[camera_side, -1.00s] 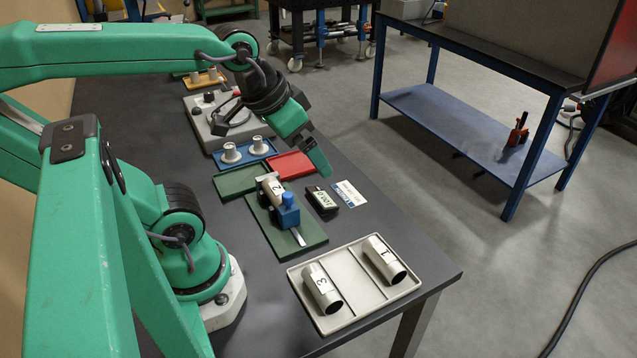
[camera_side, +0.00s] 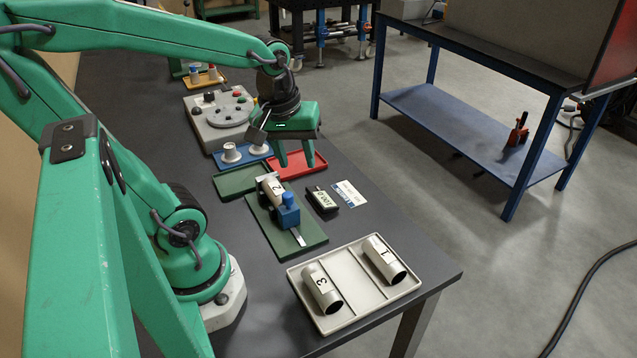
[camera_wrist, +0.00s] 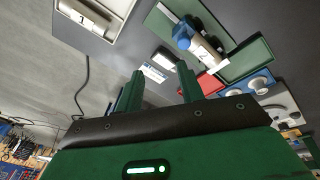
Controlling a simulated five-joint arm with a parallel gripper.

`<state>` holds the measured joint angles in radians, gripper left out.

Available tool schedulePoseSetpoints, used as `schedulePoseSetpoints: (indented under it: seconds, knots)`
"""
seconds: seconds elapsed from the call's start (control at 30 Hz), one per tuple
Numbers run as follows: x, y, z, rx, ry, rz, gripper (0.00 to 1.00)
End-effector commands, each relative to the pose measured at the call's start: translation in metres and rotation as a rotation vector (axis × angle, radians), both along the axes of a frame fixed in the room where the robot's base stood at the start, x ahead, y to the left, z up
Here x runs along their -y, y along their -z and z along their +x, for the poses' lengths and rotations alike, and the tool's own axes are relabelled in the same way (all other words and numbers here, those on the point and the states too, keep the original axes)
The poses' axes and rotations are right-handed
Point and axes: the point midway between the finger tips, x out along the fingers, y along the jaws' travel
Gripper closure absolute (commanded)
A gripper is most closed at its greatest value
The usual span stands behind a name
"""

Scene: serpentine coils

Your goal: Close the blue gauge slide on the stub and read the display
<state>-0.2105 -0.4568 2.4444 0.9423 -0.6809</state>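The blue gauge slide (camera_side: 287,211) sits on a green mat (camera_side: 311,235) beside the stub marked 2 (camera_side: 270,189); I cannot tell whether they touch. In the wrist view the blue slide (camera_wrist: 183,37) and stub 2 (camera_wrist: 202,50) show at the upper right. The small dark display (camera_side: 322,199) lies right of the mat; its reading is too small to make out surely. My gripper (camera_side: 297,166) is above the red tray, fingers down and apart, with nothing between them. Its fingertips show in the wrist view (camera_wrist: 158,70).
A white tray (camera_side: 335,317) holds stubs 1 (camera_side: 384,259) and 3 (camera_side: 322,289). A red tray (camera_side: 306,172), an empty green tray (camera_side: 240,181) and a blue tray with two pale pieces (camera_side: 244,155) lie behind. A grey control box (camera_side: 217,120) stands farther back. A card (camera_side: 349,193) lies near the right edge.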

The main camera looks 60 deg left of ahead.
Motion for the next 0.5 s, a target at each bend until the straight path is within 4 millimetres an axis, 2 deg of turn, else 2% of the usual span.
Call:
schedulePoseSetpoints:
  seconds: [0.1, 0.3, 0.5]
  knots:
    - [-0.014, 0.014, -0.001, -0.066, -0.218, -0.046, 0.62]
    - [-0.031, 0.032, -0.003, -0.146, -0.522, -0.094, 0.62]
    - [-0.038, 0.04, -0.006, -0.182, -0.664, -0.111, 0.62]
